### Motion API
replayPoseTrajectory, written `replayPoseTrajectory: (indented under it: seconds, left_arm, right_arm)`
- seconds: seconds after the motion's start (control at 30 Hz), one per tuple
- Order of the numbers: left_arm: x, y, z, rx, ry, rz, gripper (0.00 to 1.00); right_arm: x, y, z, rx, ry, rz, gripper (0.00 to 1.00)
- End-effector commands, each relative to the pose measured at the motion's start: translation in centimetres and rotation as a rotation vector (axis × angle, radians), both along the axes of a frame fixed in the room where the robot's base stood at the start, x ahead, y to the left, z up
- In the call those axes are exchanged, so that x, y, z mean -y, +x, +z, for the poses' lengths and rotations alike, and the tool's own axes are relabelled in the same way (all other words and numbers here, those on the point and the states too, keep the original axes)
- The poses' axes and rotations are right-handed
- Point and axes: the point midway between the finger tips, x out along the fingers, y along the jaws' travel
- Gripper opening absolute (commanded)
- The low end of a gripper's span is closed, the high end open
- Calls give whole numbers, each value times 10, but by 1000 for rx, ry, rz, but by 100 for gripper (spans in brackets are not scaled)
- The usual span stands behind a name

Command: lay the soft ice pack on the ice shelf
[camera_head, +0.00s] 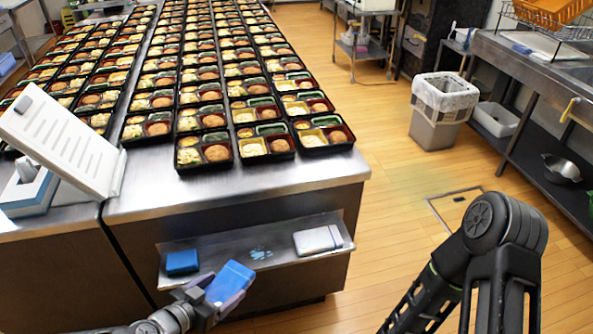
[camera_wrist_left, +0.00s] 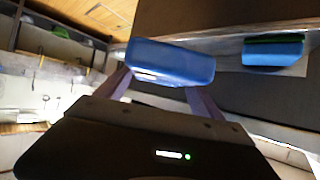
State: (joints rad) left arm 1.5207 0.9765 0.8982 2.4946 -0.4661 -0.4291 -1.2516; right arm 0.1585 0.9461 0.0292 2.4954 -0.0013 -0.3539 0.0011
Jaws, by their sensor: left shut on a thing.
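A light blue block-like pack (camera_head: 231,282), which I take to be the soft ice pack, is held between the fingers of my left gripper (camera_head: 218,298). In the left wrist view the pack (camera_wrist_left: 170,62) spans both fingertips. It is in front of the metal ice shelf (camera_head: 285,253) on the counter's end and looks apart from it. A darker blue pack (camera_head: 182,262) lies at the shelf's left end. A white case-like pack (camera_head: 318,240) lies at its right end. My right arm shows at the right, but its gripper is out of view.
The shelf's middle is bare except for a pale blue mark (camera_head: 260,253). The steel counter (camera_head: 240,190) above holds rows of filled bento trays. A white slatted stand (camera_head: 65,140) is at its left. A bin (camera_head: 442,108) stands on the floor to the right.

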Motion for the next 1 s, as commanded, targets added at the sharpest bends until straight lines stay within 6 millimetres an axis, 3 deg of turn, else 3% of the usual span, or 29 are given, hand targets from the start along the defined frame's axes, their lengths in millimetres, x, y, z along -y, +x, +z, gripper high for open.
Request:
replayPoseTrajectory:
  seconds: [0.3, 0.53, 0.7, 1.0]
  left_arm:
    - [-14, 67, 88, 16, 11, 275, 8]
    - [-14, 99, 160, 15, -2, 446, 8]
    - [-14, 105, 182, 4, -3, 503, 8]
    - [-14, 106, 187, -1, -3, 516, 8]
  right_arm:
    - [0, 0, 0, 0, 0, 0, 99]
    - [0, 0, 0, 0, 0, 0, 99]
    - [0, 0, 0, 0, 0, 0, 99]
    - [0, 0, 0, 0, 0, 0, 99]
